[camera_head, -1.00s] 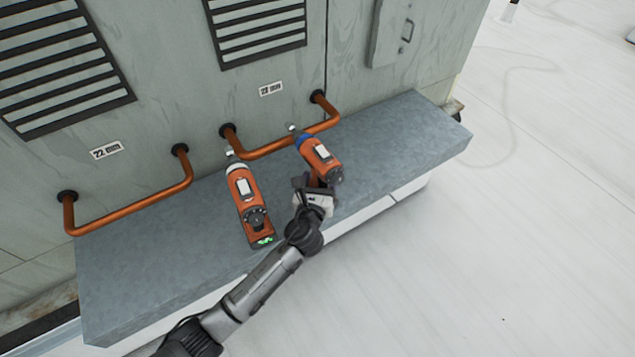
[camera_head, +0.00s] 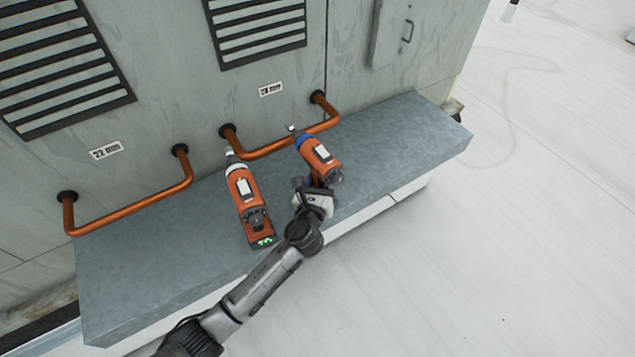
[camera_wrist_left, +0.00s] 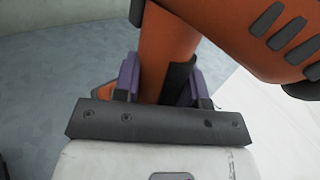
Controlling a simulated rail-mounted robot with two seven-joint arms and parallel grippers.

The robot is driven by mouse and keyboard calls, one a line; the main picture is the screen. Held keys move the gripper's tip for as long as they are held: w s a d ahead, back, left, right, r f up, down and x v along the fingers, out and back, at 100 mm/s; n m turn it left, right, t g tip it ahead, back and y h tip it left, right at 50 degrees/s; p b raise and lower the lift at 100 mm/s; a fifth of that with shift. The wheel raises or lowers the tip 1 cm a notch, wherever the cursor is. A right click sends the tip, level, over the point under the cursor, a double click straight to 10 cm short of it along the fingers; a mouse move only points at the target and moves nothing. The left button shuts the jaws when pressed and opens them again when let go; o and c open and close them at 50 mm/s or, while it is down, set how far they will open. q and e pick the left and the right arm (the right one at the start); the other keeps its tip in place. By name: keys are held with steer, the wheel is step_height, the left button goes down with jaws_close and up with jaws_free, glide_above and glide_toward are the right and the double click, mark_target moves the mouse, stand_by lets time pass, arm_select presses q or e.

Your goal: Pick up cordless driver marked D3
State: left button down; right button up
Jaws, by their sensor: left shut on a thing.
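Two orange cordless drivers are on the grey ledge (camera_head: 130,265). The right driver (camera_head: 319,156) has a blue collar and a white label too small to read. My left gripper (camera_head: 315,187) is shut on this driver's handle. In the left wrist view the gripper's purple-lined fingers (camera_wrist_left: 160,80) stand on both sides of the orange handle (camera_wrist_left: 168,50). The other driver (camera_head: 243,196) has a white collar, a white label and green marks at its base, and is left of my gripper. No D3 mark can be read. My right gripper is not in view.
A copper pipe (camera_head: 275,148) runs along the wall behind the drivers, and another pipe (camera_head: 135,212) is at the left. A grey wall with louvres (camera_head: 258,30) rises behind. The ledge is clear at its right end, and the pale roof lies in front.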

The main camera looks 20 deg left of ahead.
arm_select(q)
steer(key=shift+r, duration=0.2)
steer(key=shift+r, duration=0.1)
